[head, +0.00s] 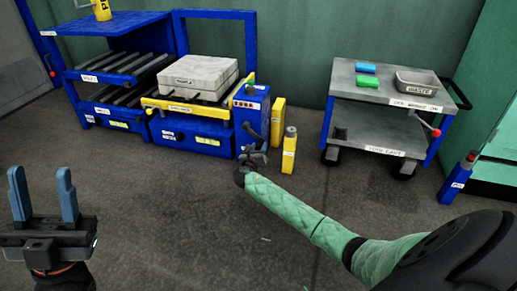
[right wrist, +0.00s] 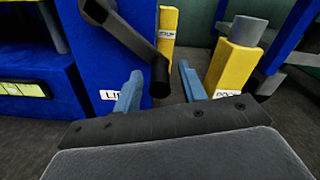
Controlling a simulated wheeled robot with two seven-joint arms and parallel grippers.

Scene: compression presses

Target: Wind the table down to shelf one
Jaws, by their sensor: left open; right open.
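The lift table with a yellow front edge (head: 215,117) stands in a blue frame and carries a grey two-part block (head: 197,75). Beside it on the right is a blue post (head: 251,108) with a dark crank. In the right wrist view the dark crank (right wrist: 125,38) angles down to a round handle end between or just beyond my fingertips. My right gripper (right wrist: 160,78) is open around that spot; contact cannot be told. In the head view it (head: 253,158) is small beside the post. My left gripper (head: 42,190) is open and empty at the left.
A blue rack (head: 108,45) with roller shelves (head: 120,64) stands left of the table. Yellow posts (head: 290,150) stand close right of the crank. A grey cart (head: 385,97) with a tray and blocks is further right. The floor in front is clear.

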